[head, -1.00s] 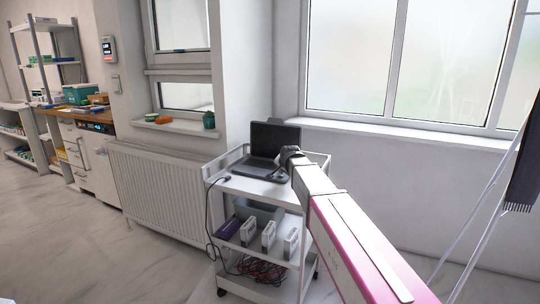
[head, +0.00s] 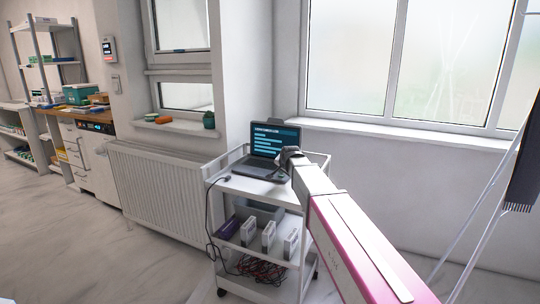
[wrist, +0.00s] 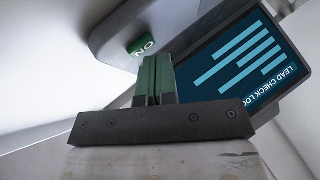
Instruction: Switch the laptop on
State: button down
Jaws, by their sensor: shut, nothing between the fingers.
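The laptop (head: 275,139) stands open on the top shelf of a white trolley, its screen lit with a teal panel and pale bars. In the wrist view its screen (wrist: 240,58) reads "LEAD CHECK LOG", partly cut off. A green button marked "ON" (wrist: 141,46) sits on a grey part beside the screen. My gripper (wrist: 154,62) is shut and empty, with its fingertips close to the green button; I cannot tell whether they touch it. In the head view my arm hides the laptop's right front corner.
The white trolley (head: 240,188) has raised rails, a cable hanging at its left side, and boxes and red cables on lower shelves. A radiator (head: 158,190) stands to its left. A window sill (head: 400,134) runs behind. Open floor lies at the left.

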aim_at(283, 175)
jog(key=shift+r, duration=0.55)
jog(key=shift+r, duration=0.1)
jog(key=shift+r, duration=2.9)
